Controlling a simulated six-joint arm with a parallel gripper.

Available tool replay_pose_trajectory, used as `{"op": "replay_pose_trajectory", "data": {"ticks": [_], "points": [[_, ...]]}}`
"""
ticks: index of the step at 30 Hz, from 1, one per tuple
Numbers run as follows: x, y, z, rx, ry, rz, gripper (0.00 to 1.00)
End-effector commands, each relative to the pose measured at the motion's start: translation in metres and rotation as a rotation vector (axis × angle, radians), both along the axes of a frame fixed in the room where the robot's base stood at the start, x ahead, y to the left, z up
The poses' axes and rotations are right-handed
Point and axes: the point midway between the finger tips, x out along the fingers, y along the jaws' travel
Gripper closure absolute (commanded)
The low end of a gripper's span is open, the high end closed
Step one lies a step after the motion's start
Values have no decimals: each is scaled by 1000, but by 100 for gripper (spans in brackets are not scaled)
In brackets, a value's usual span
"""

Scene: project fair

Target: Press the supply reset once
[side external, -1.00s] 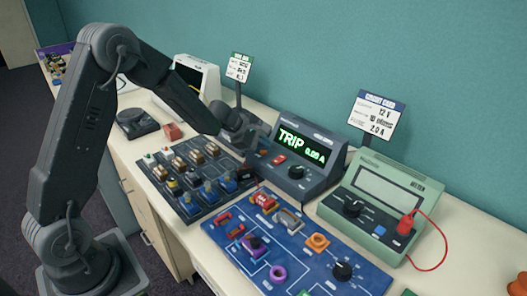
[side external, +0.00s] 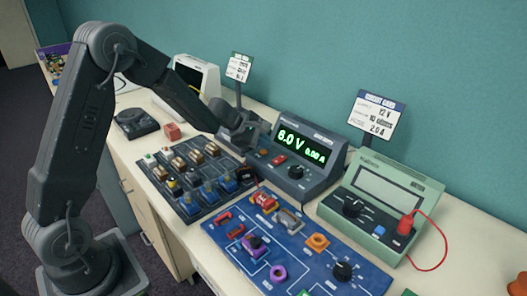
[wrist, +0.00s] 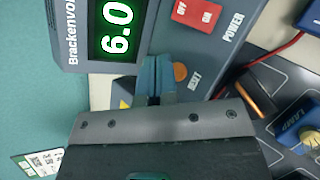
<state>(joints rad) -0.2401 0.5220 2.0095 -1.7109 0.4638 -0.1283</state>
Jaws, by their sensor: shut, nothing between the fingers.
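The power supply (side external: 318,174) is a dark grey-blue box whose green display (side external: 301,146) reads 6.0 V and 0.00 A. Its orange round reset button (wrist: 181,73), beside the RESET label, shows in the wrist view just right of my fingertips. My gripper (wrist: 155,82) is shut and empty, with its tips at the supply's front panel close beside the button. I cannot tell whether they touch it. In the side view my gripper (side external: 250,140) is at the left end of the supply. The red OFF/ON power switch (wrist: 197,14) is above the button in the wrist view.
A dark component board (side external: 185,211) lies in front of the supply, and a blue circuit board (side external: 300,243) to its right. A green meter (side external: 374,202) with a red lead stands at the right. Sign cards (side external: 377,116) stand behind.

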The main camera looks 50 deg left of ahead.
Motion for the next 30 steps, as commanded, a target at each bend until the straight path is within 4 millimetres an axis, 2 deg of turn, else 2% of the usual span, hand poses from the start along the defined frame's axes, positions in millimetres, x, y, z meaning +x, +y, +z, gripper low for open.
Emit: {"op": "replay_pose_trajectory", "data": {"ticks": [13,24,30], "points": [[0,0,7,0,-2,1,100],[1,1,42,0,-5,1,100],[0,0,54,0,-2,1,100]]}}
